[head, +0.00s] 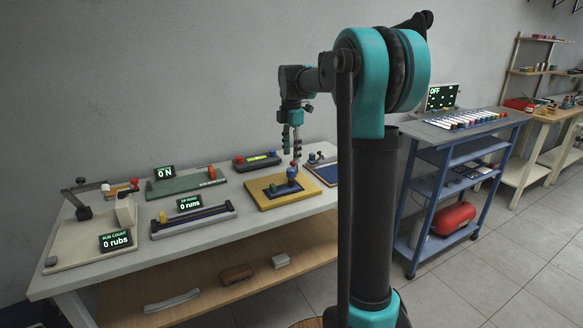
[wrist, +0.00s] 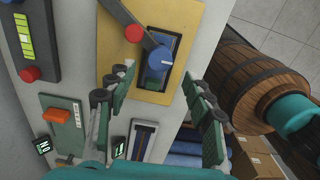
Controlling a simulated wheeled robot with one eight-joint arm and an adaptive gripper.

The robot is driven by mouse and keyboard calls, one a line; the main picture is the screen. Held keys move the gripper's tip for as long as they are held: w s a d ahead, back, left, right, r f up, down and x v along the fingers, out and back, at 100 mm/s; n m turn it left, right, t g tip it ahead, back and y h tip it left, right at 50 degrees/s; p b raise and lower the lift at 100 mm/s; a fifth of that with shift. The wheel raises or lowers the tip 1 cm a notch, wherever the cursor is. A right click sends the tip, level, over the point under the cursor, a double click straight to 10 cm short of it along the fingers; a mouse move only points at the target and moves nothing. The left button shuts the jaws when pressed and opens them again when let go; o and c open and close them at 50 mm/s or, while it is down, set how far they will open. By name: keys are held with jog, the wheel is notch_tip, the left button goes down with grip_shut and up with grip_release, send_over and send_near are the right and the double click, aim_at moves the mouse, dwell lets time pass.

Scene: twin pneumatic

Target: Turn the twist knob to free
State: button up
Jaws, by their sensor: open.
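A yellow board (head: 258,195) on the bench carries a blue round knob (head: 291,172) on a blue mount. In the wrist view the knob (wrist: 161,58) has a white mark on its face and sits over a dark slot plate on the yellow board (wrist: 172,15). No label on the knob is readable. My gripper (head: 291,143) hangs above the board, pointing down. In the wrist view its fingers (wrist: 157,82) are apart, with nothing between them, short of the knob.
A blue cart (head: 450,180) stands right.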

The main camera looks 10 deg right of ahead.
aim_at(291, 169)
notch_tip(291, 169, down, 6)
dwell(0.4)
jog(key=c, duration=1.2)
